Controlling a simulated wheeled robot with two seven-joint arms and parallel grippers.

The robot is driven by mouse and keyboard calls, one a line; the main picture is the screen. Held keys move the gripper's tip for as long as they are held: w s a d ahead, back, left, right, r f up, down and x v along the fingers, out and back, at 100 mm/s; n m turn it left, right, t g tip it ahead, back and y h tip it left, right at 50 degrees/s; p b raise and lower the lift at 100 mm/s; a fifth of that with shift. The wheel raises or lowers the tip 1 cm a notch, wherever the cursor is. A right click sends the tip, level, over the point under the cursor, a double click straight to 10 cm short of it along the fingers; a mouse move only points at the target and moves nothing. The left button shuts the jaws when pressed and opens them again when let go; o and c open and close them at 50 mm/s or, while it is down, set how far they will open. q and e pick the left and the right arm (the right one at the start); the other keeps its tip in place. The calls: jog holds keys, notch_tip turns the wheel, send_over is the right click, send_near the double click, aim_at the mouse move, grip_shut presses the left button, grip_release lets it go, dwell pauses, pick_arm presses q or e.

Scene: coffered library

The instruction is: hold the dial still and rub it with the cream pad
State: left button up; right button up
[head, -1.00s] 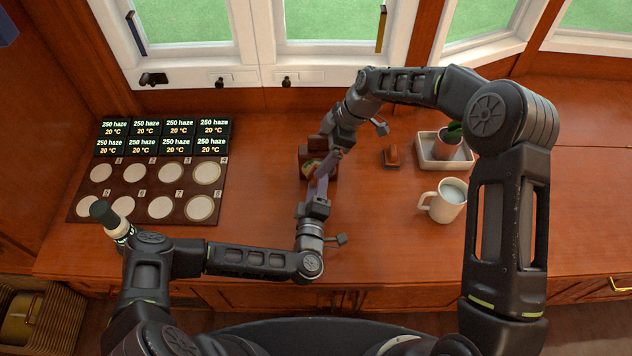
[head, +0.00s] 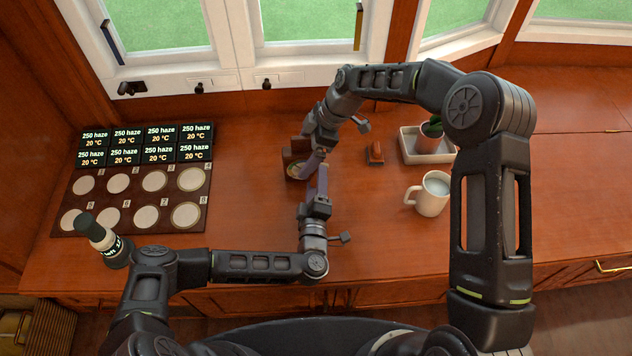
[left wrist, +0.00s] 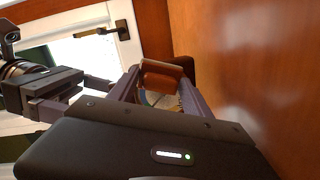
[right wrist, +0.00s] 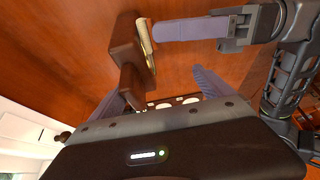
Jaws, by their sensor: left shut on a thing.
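The dial (head: 295,170) has a pale face, a brass rim and a brown wooden stand on the counter. My left gripper (head: 320,180) is shut on it; in the left wrist view its fingers lie either side of the dial face (left wrist: 160,98). The right wrist view shows the brass rim (right wrist: 146,45) against a left fingertip. My right gripper (head: 313,160) is open and close beside the stand, its fingers apart in the right wrist view (right wrist: 160,95). A small brown block (head: 375,153) lies to the right; I cannot tell whether it is the cream pad.
A white mug (head: 432,195) and a potted plant in a white tray (head: 420,158) stand to the right. A panel of round pads and displays (head: 130,205) lies left, with a dark-capped bottle (head: 107,243) near my left arm. The counter's far right is clear.

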pick_arm(q)
jog(key=shift+a, duration=0.15)
jog(key=shift+a, duration=1.8)
jog(key=shift+a, duration=1.85)
jog(key=shift+s, duration=3)
